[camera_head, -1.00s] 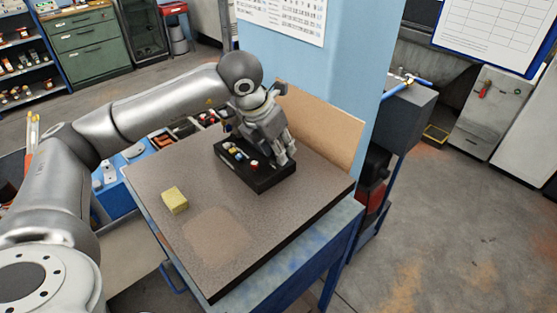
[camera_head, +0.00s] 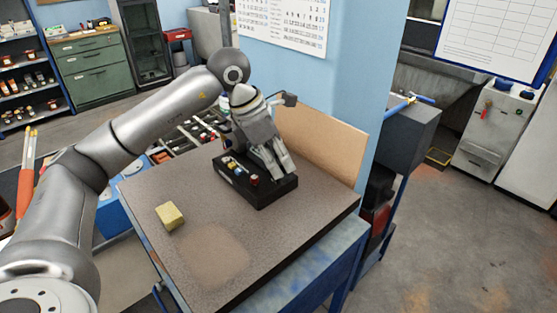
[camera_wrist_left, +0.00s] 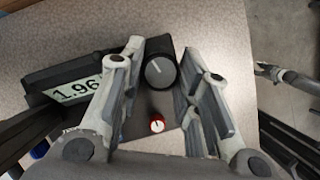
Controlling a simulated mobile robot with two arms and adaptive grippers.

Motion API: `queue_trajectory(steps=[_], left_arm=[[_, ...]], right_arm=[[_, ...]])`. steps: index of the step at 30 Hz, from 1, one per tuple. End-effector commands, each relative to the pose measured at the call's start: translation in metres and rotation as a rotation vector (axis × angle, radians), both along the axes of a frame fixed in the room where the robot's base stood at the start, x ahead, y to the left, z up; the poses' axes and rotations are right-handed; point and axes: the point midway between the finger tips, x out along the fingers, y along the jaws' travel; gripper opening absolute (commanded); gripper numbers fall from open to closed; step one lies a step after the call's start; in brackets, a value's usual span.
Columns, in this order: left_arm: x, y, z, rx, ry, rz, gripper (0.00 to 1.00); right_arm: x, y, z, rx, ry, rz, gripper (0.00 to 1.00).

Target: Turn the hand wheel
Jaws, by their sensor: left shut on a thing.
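The hand wheel is a round black knob (camera_wrist_left: 160,69) with a white line on its face, in the left wrist view. It sits at one end of a black instrument box (camera_head: 263,200), which lies on the bench. My left gripper (camera_wrist_left: 161,72) has a finger on each side of the knob and is shut on it. In the head view my left gripper (camera_head: 278,166) points down at the box's far right part, and its fingers hide the knob. A display (camera_wrist_left: 78,90) on the box reads 1.96. My right gripper is not in view.
A yellow sponge-like block (camera_head: 170,216) lies on the speckled bench top (camera_head: 215,260), left of the box. A brown board (camera_head: 325,142) stands along the back edge. The front of the bench top is clear.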

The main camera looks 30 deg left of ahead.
Motion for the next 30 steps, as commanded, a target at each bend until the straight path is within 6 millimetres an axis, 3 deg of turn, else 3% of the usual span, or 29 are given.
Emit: queue_trajectory(steps=[10,11,16,26,30], left_arm=[[0.001,0.002,0.003,0.001,-0.005,0.002,0.07],[0.001,0.002,0.003,0.001,-0.005,0.002,0.32],[0.001,0.001,0.002,0.000,-0.005,0.002,0.52],[0.000,0.001,0.002,0.001,-0.002,0.002,0.52],[-0.002,0.004,0.012,0.001,-0.005,0.003,0.52]], right_arm=[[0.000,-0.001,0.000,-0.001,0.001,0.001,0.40],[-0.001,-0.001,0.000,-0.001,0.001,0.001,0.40],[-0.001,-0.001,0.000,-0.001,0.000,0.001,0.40],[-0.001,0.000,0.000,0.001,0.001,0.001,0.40],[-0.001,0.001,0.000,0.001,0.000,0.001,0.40]])
